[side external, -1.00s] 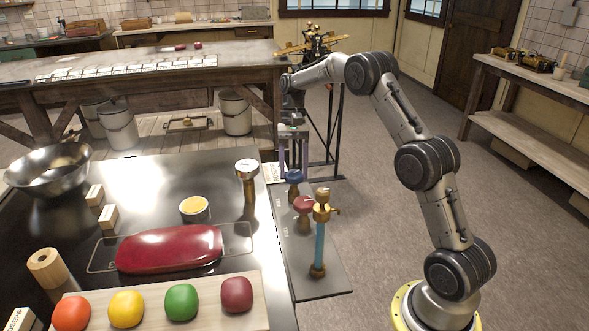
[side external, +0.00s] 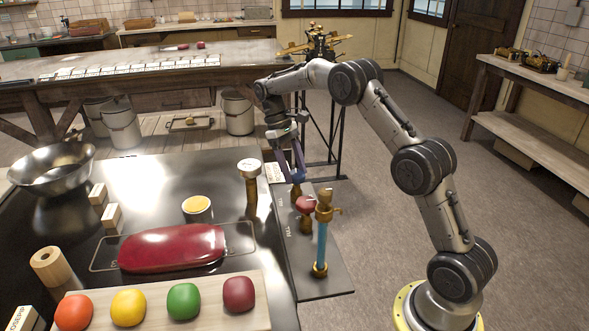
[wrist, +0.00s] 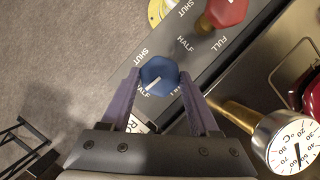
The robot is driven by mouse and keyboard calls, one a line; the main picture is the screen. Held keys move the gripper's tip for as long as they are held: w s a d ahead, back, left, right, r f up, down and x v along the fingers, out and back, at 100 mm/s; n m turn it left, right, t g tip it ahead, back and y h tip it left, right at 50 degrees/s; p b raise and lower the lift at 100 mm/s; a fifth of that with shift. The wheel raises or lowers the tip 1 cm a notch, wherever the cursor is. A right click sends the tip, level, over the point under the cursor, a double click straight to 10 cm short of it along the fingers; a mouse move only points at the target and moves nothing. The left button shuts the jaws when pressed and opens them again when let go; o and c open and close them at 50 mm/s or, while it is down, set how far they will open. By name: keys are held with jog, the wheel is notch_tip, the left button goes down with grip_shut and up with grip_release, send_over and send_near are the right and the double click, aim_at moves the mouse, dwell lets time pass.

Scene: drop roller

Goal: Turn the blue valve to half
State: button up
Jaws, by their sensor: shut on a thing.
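The blue valve (wrist: 164,68) is a blue knob with a white pointer line, on a dark panel (side external: 318,280) beside the table. In the wrist view the pointer runs to the lower left, toward the printed HALF label. A SHUT label is at upper left, and another label at lower right is partly hidden by a finger. My gripper (wrist: 159,77) is shut on the blue valve, with one purple finger on each side. In the side view my gripper (side external: 299,172) reaches down onto the valve, which is small and partly hidden there.
A red valve (wrist: 226,12) with its own labels stands close by on the panel. A blue pipe with a brass top (side external: 322,240) is at the panel's near end. A dial thermometer (wrist: 292,142) rises near the right finger. The floor right of the panel is clear.

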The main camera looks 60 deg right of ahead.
jog(key=shift+w+r+n, duration=0.1)
jog(key=shift+n, duration=0.5)
jog(key=o, duration=1.4)
jog(key=shift+c, duration=0.2)
jog(key=v, duration=0.7)
jog(key=shift+a+r, duration=0.15)
jog(key=shift+r, duration=0.05)
